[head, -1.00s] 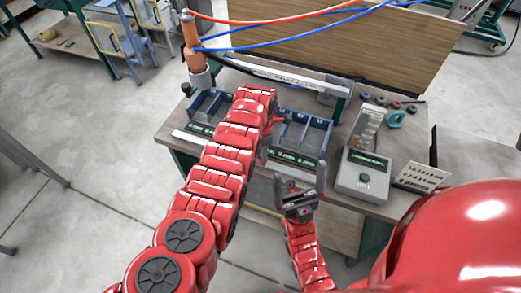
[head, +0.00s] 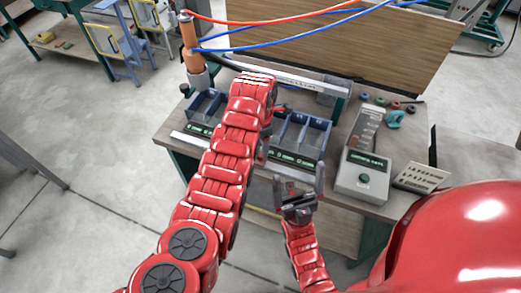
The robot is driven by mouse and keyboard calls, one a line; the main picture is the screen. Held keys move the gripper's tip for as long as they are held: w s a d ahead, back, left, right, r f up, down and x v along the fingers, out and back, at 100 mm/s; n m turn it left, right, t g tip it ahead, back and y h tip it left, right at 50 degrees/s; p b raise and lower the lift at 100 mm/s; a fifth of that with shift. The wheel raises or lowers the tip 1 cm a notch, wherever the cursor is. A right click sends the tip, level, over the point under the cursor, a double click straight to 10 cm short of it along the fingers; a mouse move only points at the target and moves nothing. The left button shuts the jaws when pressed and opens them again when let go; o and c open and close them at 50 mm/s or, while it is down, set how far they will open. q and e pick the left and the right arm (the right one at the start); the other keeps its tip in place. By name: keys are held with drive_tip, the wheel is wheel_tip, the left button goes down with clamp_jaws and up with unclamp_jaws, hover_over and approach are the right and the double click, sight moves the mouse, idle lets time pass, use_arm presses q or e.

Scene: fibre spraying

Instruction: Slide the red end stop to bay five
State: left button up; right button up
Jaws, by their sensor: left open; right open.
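A row of blue bays (head: 319,128) with lit green displays along the front stands on the bench; my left arm covers its middle. A small red piece (head: 281,109) shows just right of that arm, among the bays. It may be the red end stop or part of my wrist; I cannot tell which. My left gripper (head: 266,138) is mostly hidden behind its own arm, over the bays. It is open, but its fingertips are not clear. My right gripper (head: 299,186) is open and empty, fingers apart, in front of the bays near the bench's front edge.
A grey device (head: 364,176) with a green display and green button stands right of the bays. A white plate (head: 421,177) and a teal tool (head: 395,119) lie near it. An orange cylinder (head: 190,45) with hoses rises at the back left.

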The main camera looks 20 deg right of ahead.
sight(260, 153)
use_arm(q)
wheel_tip(260, 153, up, 3)
drive_tip(key=shift+w+r+b, duration=0.1)
drive_tip(key=shift+b, duration=0.7)
wheel_tip(260, 153, up, 10)
